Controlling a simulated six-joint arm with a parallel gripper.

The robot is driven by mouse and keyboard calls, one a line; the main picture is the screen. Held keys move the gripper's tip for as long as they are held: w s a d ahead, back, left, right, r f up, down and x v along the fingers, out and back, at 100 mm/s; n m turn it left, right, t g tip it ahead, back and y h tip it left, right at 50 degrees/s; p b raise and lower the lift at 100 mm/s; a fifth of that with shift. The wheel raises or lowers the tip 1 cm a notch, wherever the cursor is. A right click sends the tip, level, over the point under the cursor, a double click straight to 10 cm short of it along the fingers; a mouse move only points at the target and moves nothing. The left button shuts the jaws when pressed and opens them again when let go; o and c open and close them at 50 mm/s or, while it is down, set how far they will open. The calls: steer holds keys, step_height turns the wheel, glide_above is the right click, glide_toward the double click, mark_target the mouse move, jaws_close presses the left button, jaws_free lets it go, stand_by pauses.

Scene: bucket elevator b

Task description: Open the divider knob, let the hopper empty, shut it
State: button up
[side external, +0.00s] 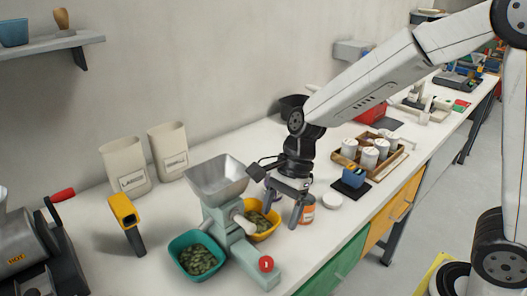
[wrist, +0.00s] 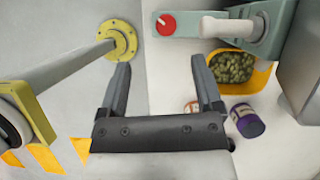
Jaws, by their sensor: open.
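A pale green divider (side external: 217,220) carries a grey metal hopper (side external: 216,176) on the bench. The visible inside of the hopper looks bare; its bottom is not clear. A white rounded knob (side external: 245,223) sticks out of the body and also shows in the wrist view (wrist: 225,28). A red round knob (side external: 266,263) with a white mark sits on the base's front end (wrist: 166,24). A teal bin (side external: 176,245) and a yellow bin (side external: 274,233) flank the divider, both holding green pieces. My gripper (side external: 282,212) is open and empty, right of the divider, apart from both knobs (wrist: 160,64).
An orange-labelled jar (side external: 306,209) and a purple-lidded jar (wrist: 246,120) stand close to my gripper. A wooden crate of white canisters (side external: 368,152) and a blue block (side external: 353,178) are farther right. A yellow-headed tool (side external: 124,210) and two paper bags (side external: 125,167) stand left.

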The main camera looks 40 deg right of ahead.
mark_target(266, 261)
steer(key=s+f+m+g+y, duration=0.1)
steer(key=s+f+m+y, duration=0.1)
steer(key=s+y, duration=0.45)
steer(key=w+d+r+m+t+y, duration=0.2)
steer(key=w+d+m+t+y, duration=0.15)
steer(key=t+y, duration=0.3)
steer(key=shift+n+h, duration=0.3)
steer(key=shift+n, duration=0.25)
steer(key=f, duration=1.3)
steer(key=shift+w+d+f, duration=0.15)
steer(key=shift+w+f, duration=0.15)
steer(key=shift+w, duration=0.1)
steer(key=shift+a, duration=0.25)
steer(key=shift+x, duration=3.7)
steer(key=shift+w, duration=0.15)
